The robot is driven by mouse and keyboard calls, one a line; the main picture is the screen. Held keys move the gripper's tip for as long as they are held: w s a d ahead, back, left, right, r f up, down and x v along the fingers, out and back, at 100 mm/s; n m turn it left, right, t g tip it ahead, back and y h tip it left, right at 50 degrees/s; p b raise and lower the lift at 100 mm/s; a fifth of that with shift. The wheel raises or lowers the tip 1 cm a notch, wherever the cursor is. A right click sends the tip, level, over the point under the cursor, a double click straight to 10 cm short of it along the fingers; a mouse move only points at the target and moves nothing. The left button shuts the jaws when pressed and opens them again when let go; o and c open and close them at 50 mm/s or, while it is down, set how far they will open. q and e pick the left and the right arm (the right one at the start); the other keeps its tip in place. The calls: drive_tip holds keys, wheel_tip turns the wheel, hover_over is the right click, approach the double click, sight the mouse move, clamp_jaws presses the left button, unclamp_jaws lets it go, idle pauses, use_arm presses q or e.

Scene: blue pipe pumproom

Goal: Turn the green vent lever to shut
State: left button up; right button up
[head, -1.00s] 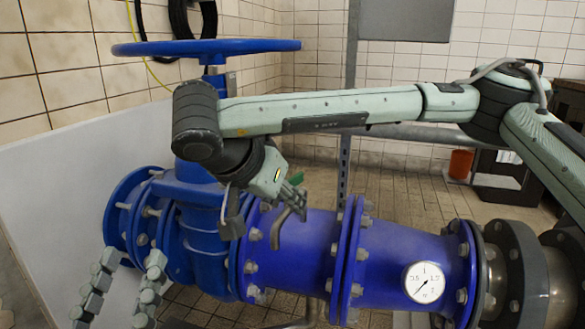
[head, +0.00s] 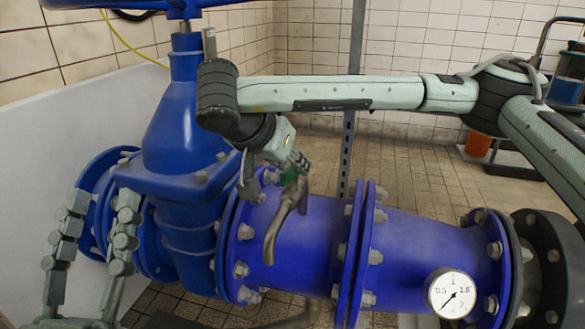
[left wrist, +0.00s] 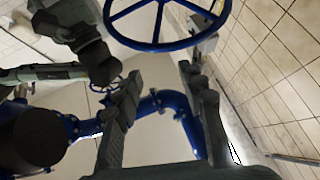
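The green vent lever (head: 289,176) shows as a small green patch at the right gripper, above the blue pipe; most of it is hidden. A bent bronze spout (head: 271,240) hangs just below it. My right gripper (head: 272,180) is at the lever, one finger left of it and one beside it. Its fingers look apart; whether they touch the lever I cannot tell. My left gripper (head: 98,205) is open and empty at the lower left, in front of the blue valve body (head: 180,130). Its spread fingers also show in the left wrist view (left wrist: 162,110).
A blue handwheel (left wrist: 165,22) sits above the valve. The flanged blue pipe (head: 415,255) runs right, with a round gauge (head: 451,293) on it. A white wall panel (head: 50,150) is at left. Tiled floor (head: 420,175) lies open behind the pipe.

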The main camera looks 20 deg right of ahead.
use_arm(q)
drive_tip(key=shift+s+a+r+t, duration=0.25)
drive_tip(key=shift+r+t, duration=0.15)
drive_tip(key=shift+t, duration=0.1)
use_arm(e)
drive_tip(key=shift+x, duration=1)
drive_tip(key=shift+r, duration=0.1)
drive_tip(key=shift+c, duration=0.6)
clamp_jaws()
use_arm(q)
drive_tip(key=shift+w+d, duration=0.1)
